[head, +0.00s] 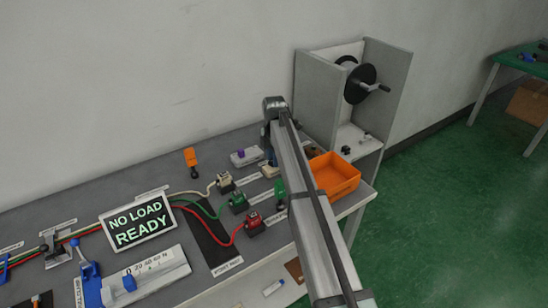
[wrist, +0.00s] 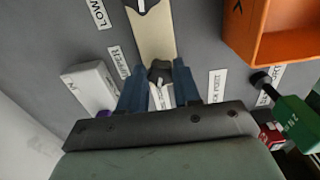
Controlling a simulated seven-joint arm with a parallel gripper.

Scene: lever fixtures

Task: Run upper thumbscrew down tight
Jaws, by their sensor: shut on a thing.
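In the wrist view, my gripper (wrist: 160,82) has its two blue fingers closed about a small dark knob, which appears to be the upper thumbscrew (wrist: 160,67). The knob is at the near end of a beige bar (wrist: 152,35). Labels reading UPPER (wrist: 119,62) and LOW, cut off at the edge (wrist: 98,12), lie left of the bar. The fingers and palm hide the lower part of the knob, so its seating cannot be told. In the head view my arm hides the gripper and the knob; part of the beige fixture (head: 268,171) shows beside the arm.
An orange bin (head: 336,174) stands close right of the fixture. A white block with a purple button (head: 245,157) stands left. Green (head: 238,202) and red (head: 254,223) terminal blocks with cables are nearer. A display (head: 137,221) reads NO LOAD READY. A grey crank cabinet (head: 350,95) stands behind.

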